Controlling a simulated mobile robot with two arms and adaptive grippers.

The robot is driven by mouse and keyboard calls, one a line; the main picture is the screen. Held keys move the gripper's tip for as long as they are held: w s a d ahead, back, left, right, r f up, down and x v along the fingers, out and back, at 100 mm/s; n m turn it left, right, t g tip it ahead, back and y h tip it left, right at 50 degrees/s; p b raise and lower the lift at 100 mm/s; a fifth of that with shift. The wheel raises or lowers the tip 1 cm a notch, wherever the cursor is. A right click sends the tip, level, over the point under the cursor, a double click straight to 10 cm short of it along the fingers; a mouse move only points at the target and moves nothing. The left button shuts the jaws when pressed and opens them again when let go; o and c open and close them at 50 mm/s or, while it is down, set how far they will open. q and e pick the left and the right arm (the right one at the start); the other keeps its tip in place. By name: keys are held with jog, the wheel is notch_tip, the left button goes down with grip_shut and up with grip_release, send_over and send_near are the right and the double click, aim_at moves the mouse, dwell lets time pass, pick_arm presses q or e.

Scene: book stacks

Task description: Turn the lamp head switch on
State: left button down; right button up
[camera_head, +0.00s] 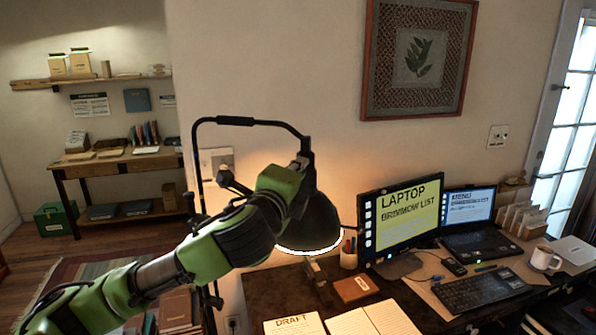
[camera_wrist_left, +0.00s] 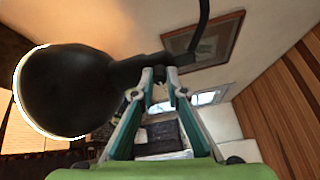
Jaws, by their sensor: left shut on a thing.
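The black desk lamp's head (camera_head: 312,225) hangs over the desk, its rim glowing bright and warm light falling on the wall behind. In the left wrist view the lamp head (camera_wrist_left: 75,92) fills the left side, its lit rim at the far left. My left gripper (camera_wrist_left: 160,74) is at the narrow neck end of the lamp head, its fingertips close together on a small dark part there, at the switch. The fingertips cover most of that part. In the head view my left arm reaches up to the lamp, and the fingers cannot be made out. My right gripper is not in view.
The desk (camera_head: 285,290) holds a monitor (camera_head: 402,222), a laptop (camera_head: 468,222), a keyboard (camera_head: 480,290), a mug (camera_head: 545,260) and a pen cup (camera_head: 348,254). Papers (camera_head: 375,318) lie at the front. The lamp's thin black frame (camera_head: 198,150) rises beside my arm.

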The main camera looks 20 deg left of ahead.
pick_arm(q)
jog(key=shift+r, duration=0.15)
jog(key=c, duration=2.1)
grip_release()
jog(key=shift+c, duration=0.2)
jog(key=shift+o, duration=0.6)
jog(key=shift+s, duration=0.15)
jog(key=s, duration=1.1)
jog(key=shift+s+d, duration=0.2)
jog(key=shift+s, duration=0.2)
